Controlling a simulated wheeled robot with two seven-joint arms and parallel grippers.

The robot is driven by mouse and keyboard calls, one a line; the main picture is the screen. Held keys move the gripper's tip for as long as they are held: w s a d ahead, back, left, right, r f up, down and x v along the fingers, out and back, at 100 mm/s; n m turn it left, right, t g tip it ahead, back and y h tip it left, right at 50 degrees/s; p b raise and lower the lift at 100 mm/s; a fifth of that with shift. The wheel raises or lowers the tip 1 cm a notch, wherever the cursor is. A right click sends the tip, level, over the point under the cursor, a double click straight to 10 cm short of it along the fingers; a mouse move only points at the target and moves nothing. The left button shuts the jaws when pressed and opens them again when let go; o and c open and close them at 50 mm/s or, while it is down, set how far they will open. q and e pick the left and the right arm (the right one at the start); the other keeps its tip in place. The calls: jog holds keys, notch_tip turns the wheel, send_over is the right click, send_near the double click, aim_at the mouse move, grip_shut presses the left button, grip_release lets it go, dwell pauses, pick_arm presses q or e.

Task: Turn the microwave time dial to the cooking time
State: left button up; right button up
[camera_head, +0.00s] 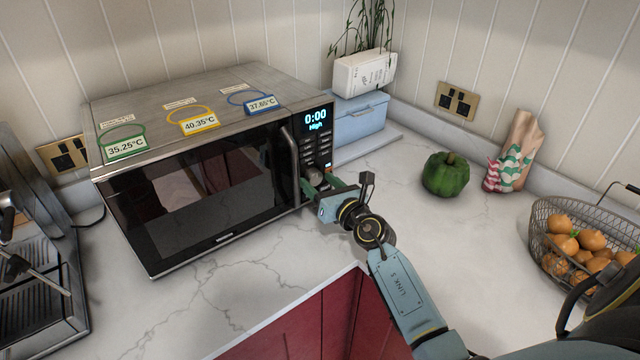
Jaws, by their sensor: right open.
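The microwave (200,170) stands on the counter at the left centre with its door shut. A round dial (315,176) sits low on the control panel, below the buttons. My right gripper (318,184) is at the panel with its fingers open around or just beside the dial. I cannot tell whether the fingers touch it. The gripper and its fingers hide part of the lower panel. My left gripper is not in view.
Three coloured temperature tags lie on the microwave's top. A green pepper (446,174), a patterned bag (512,152) and a wire basket (548,270) of orange-brown produce stand to the right. A blue box (358,122) is behind. A coffee machine (40,265) is at the left edge.

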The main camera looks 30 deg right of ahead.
jog(key=shift+w, duration=0.1)
jog(key=shift+c, duration=0.2)
jog(key=c, duration=0.9)
jog(key=shift+r+m+p, duration=0.2)
jog(key=shift+m+p, duration=1.1)
jog(key=shift+p, duration=0.2)
jog(key=shift+c, duration=0.2)
jog(key=m+p, duration=0.2)
jog(key=shift+m, duration=0.3)
jog(key=m+p, duration=0.2)
jog(key=m, duration=0.1)
jog(key=shift+g, duration=0.3)
jog(key=shift+f+m+y+p, duration=0.1)
jog(key=shift+m+y+p, duration=0.4)
jog(key=shift+m, duration=1.1)
jog(key=shift+h, duration=0.4)
jog(key=o, duration=1)
